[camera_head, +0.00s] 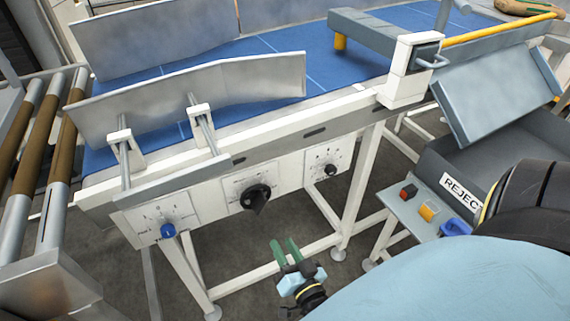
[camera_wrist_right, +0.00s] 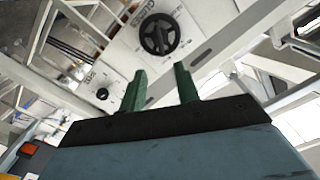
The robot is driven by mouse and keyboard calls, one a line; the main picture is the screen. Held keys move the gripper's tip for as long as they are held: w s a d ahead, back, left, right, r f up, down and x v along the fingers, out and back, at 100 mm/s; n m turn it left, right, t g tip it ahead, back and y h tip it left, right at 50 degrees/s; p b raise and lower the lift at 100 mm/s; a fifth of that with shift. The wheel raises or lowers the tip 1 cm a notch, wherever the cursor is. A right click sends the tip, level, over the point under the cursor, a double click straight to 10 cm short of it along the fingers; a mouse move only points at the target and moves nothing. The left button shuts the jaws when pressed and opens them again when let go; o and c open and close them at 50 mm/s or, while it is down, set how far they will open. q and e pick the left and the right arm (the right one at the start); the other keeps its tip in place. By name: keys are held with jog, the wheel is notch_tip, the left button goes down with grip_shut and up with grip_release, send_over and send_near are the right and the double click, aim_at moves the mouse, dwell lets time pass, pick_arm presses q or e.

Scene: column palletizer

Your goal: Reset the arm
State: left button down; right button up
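My right gripper (camera_head: 287,250) is in the lower middle of the head view, in front of and below the conveyor's control panels. Its two green fingers are apart with nothing between them. In the right wrist view the open fingers (camera_wrist_right: 160,88) point towards a panel with a black knob (camera_wrist_right: 159,34). In the head view this black knob (camera_head: 256,198) sits on the middle panel, above and left of the gripper, apart from it. A blue knob (camera_head: 168,231) is on the left panel and a small black knob (camera_head: 331,170) on the right one. My left gripper is not in view.
The conveyor has a blue belt (camera_head: 330,65) with metal side guides (camera_head: 200,90). White frame legs (camera_head: 362,185) stand near the gripper. A grey reject bin (camera_head: 440,160) and a small shelf with red, yellow and blue items (camera_head: 400,205) are at right. Rollers (camera_head: 35,150) are at left.

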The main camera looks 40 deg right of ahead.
jog(key=shift+f, duration=0.1)
dwell(0.4)
jog(key=s+a+f+n+g+y, duration=0.35)
jog(key=s+f, duration=0.25)
jog(key=f, duration=0.6)
jog(key=s+a+f+n+g+y, duration=0.2)
jog(key=s+f+n+g, duration=0.3)
jog(key=f, duration=0.7)
jog(key=s+d+f+n+g, duration=0.1)
jog(key=s+f+g, duration=0.1)
jog(key=s, duration=0.4)
jog(key=s+d+f+n+g, duration=0.1)
jog(key=s+d+f+g, duration=0.1)
jog(key=s, duration=0.4)
jog(key=s+d+f+n+g+h, duration=0.1)
jog(key=s+f+g, duration=0.3)
jog(key=s+f, duration=0.2)
jog(key=shift+s+d+b, duration=0.25)
jog(key=shift+s+b, duration=0.15)
jog(key=shift+s, duration=0.15)
jog(key=shift+s, duration=0.1)
